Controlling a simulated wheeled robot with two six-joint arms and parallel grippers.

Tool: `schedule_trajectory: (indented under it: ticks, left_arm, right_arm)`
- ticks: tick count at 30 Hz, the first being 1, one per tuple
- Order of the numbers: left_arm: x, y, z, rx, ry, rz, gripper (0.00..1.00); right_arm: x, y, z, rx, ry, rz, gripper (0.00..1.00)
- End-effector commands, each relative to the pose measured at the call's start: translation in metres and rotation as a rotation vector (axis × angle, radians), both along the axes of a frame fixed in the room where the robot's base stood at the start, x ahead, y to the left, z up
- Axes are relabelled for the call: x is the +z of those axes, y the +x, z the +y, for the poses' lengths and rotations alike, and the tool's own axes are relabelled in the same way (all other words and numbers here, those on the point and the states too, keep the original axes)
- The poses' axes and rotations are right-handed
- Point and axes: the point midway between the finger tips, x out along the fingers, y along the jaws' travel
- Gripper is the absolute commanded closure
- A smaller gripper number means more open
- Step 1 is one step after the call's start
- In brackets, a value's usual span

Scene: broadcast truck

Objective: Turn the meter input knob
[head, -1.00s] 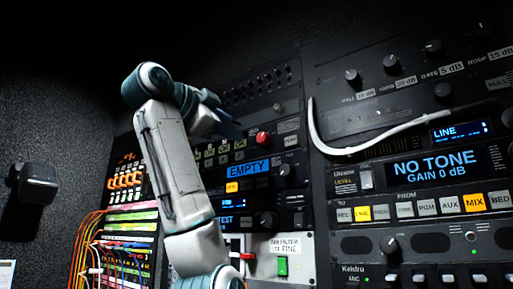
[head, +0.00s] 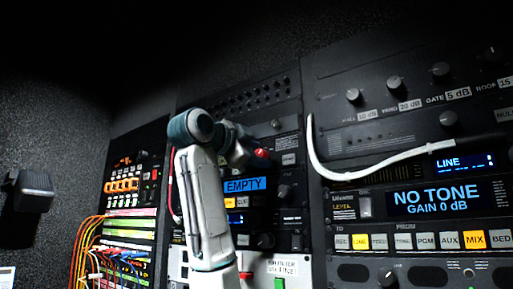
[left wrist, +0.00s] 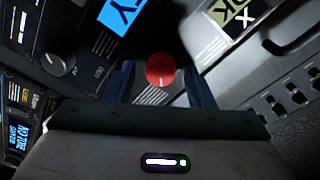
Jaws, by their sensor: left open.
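Several knobs show on the rack panels, and I cannot read which one is labelled meter input. A dark knob (head: 284,191) sits right of the blue EMPTY display (head: 245,185); a grey knob also shows in the left wrist view (left wrist: 60,60). Another knob (head: 388,277) is low on the right rack. My left gripper (head: 254,156) is in front of the panel above the EMPTY display, by a red round control (head: 262,154). In the left wrist view, the open blue fingers (left wrist: 160,86) stand on either side of the red control (left wrist: 160,68). My right gripper is out of view.
A white cable (head: 375,163) hangs across the right rack, above the NO TONE display (head: 435,197). Orange and blue patch cables (head: 95,255) hang at the lower left. A dark box (head: 32,190) is on the left wall.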

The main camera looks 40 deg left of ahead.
Motion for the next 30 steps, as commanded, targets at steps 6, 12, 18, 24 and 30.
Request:
schedule_trajectory:
  ticks: [6, 12, 18, 24, 30]
  left_arm:
    - [0.000, 0.001, 0.000, 0.000, 0.000, 0.000, 0.50]
    - [0.000, 0.001, 0.000, 0.000, 0.000, 0.000, 0.82]
    - [0.000, 0.001, 0.000, -0.001, -0.002, 0.001, 0.95]
    - [-0.001, 0.001, 0.000, 0.000, -0.039, -0.004, 0.95]
    - [-0.002, 0.000, 0.000, -0.001, -0.145, -0.016, 0.95]
  right_arm:
    - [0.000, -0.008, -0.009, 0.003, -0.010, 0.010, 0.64]
    - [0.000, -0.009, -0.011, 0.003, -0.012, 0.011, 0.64]
    - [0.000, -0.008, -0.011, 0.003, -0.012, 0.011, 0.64]
    - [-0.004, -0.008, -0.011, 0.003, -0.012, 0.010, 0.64]
    - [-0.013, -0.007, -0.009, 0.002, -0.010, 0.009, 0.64]
